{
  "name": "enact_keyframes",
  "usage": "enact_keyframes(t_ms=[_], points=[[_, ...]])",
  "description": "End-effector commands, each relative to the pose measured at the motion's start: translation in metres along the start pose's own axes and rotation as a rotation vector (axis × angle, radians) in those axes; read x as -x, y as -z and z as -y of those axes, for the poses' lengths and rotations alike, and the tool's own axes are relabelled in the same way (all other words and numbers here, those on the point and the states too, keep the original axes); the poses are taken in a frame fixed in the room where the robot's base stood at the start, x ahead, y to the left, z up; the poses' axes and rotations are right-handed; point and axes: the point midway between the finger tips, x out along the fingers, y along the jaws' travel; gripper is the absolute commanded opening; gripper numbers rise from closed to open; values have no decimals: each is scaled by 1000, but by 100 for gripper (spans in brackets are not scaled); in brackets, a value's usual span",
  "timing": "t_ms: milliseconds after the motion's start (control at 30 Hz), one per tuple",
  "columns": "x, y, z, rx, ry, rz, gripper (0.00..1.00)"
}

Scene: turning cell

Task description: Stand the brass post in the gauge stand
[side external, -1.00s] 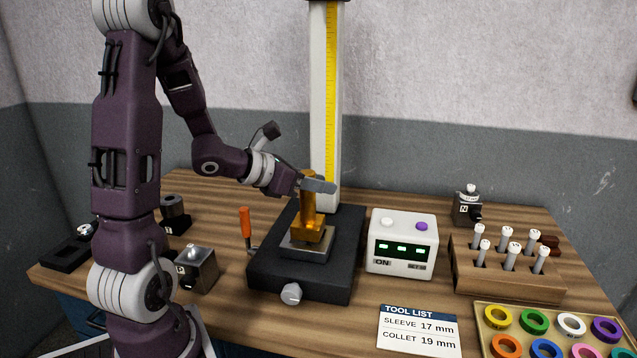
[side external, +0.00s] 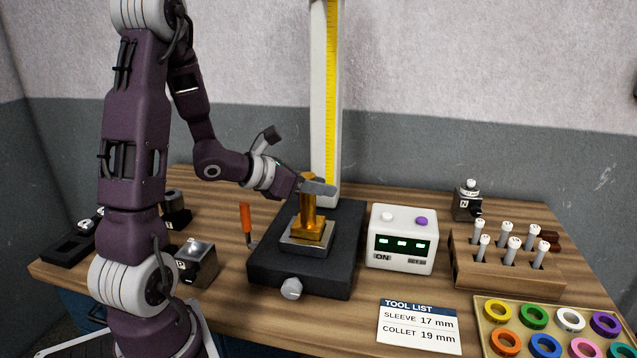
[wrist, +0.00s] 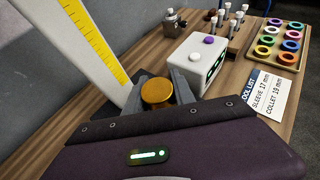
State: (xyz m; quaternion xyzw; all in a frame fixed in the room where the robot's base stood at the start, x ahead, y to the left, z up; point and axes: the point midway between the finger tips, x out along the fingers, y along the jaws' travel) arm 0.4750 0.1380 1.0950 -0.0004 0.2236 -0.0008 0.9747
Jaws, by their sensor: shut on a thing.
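The brass post (side external: 310,208) stands upright on the square metal plate of the gauge stand, with its wider brass foot at the bottom. The gauge stand has a black base (side external: 268,268) and a tall white column (side external: 325,110) with a yellow scale. My gripper (side external: 318,187) is shut on the post near its top, coming in from the left. In the wrist view the post's round top (wrist: 157,92) shows between the two grey fingers. I cannot tell whether the post's foot rests fully in its seat.
A white readout box (side external: 402,242) stands right of the base. An orange-handled lever (side external: 245,220) rises at the base's left. A wooden rack (side external: 500,275) of white-capped pins and a tray of coloured rings (side external: 483,345) lie at right. A tool list card (side external: 419,328) lies in front.

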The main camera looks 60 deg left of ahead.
Motion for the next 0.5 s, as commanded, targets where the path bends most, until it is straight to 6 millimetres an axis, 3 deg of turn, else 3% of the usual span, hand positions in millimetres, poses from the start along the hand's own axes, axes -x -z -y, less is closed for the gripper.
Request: enact_keyframes(t_ms=[500], points=[[-5, 8, 0, -1, -1, 6, 0]])
